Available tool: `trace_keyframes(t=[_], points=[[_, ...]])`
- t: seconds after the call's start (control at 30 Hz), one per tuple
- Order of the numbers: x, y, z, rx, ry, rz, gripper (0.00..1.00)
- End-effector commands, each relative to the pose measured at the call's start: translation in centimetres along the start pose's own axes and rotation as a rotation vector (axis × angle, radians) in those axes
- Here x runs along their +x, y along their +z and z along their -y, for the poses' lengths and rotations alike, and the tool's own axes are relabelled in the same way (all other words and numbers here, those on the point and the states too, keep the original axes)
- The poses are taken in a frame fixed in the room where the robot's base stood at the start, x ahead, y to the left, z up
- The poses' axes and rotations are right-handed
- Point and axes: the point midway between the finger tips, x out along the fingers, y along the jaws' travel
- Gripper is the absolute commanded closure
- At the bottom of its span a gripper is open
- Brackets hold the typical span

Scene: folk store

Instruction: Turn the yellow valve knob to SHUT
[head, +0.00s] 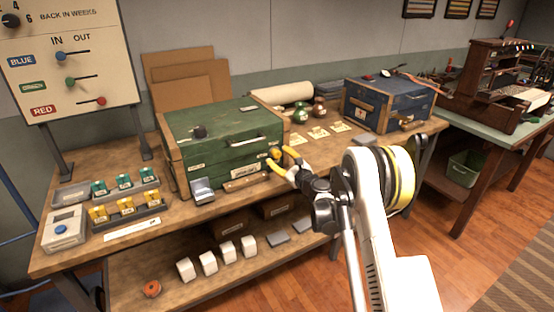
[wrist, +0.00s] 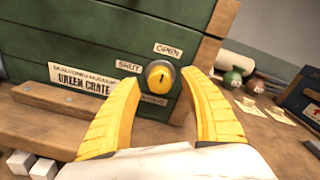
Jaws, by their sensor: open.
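The yellow valve knob (wrist: 161,77) is on the front of the green crate (head: 222,142), near its right end. In the wrist view the knob is round, with a dark mark on its face that stands about upright. A SHUT label (wrist: 129,67) is at its upper left and an OPEN label (wrist: 168,50) is above it. My gripper (wrist: 178,95) has two yellow fingers, spread apart, with the knob showing between and beyond the tips. I cannot tell whether either finger touches it. In the head view my gripper (head: 277,162) is at the crate's right front.
The wooden bench (head: 330,155) carries a blue crate (head: 388,103) at the right and trays with green and yellow pieces (head: 125,208) at the left. White blocks (head: 208,263) stand on the lower shelf. Round bottles (wrist: 232,78) stand right of the green crate.

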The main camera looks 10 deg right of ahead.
Motion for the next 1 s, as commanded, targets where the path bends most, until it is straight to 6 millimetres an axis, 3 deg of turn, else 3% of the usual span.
trace_keyframes(t=[0.13, 0.43, 0.6, 1.0], points=[[1.2, -0.07, 0.01, -0.001, -0.001, -0.001, 0.48], [1.44, 0.06, 0.06, -0.001, -0.001, -0.001, 0.48], [1.43, 0.06, 0.06, -0.001, -0.001, -0.001, 0.99], [1.41, 0.06, 0.06, -0.047, 0.0, -0.002, 1.0]])
